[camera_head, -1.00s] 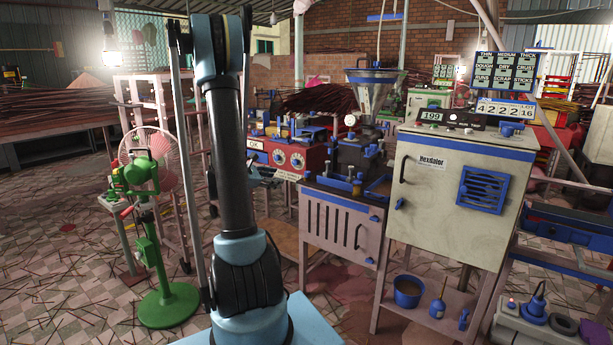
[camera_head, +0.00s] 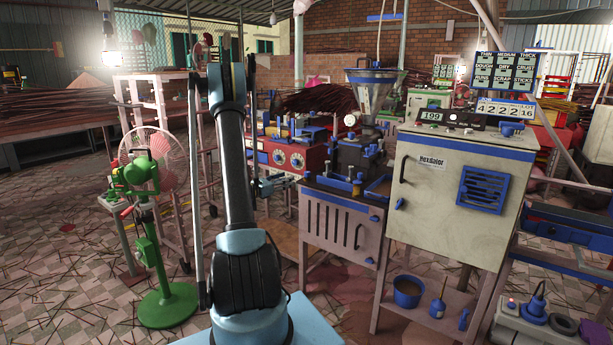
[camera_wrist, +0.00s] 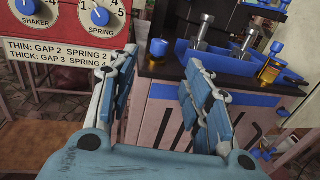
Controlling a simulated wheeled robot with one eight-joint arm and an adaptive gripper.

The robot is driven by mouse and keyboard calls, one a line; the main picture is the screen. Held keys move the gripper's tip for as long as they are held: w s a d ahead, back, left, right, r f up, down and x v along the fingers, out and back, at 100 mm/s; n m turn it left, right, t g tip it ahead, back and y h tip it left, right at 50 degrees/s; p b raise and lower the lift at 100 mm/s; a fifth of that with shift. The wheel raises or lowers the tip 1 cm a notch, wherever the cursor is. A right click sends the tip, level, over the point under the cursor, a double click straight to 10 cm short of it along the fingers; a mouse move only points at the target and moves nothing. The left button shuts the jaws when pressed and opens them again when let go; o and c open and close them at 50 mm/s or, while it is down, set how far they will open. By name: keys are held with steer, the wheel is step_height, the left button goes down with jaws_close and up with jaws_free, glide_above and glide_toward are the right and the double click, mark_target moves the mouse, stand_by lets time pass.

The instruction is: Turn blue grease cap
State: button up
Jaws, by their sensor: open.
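A blue cap on a brass-coloured fitting (camera_wrist: 158,48) stands at the near left corner of the extruder in the wrist view, seen between and beyond my fingertips. A similar blue-topped brass fitting (camera_wrist: 272,62) stands farther right. In the head view, a blue-topped brass fitting (camera_head: 357,186) shows at the front of the extruder. I cannot tell for sure which is the grease cap. My gripper (camera_wrist: 160,65) is open and empty, with a finger on either side of the near cap in the picture and apart from it. It also shows in the head view (camera_head: 282,183), left of the extruder.
The red control box (camera_wrist: 55,35) with two dials is close on the left. The extruder's pink slatted cabinet (camera_head: 340,222) is below. The beige dryer cabinet (camera_head: 450,190) stands to the right. A green fan (camera_head: 155,170) stands left; the floor near it holds scattered sticks.

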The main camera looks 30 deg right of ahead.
mark_target(307, 172)
steer(key=x, duration=1.4)
steer(key=shift+d, duration=0.15)
jaws_close()
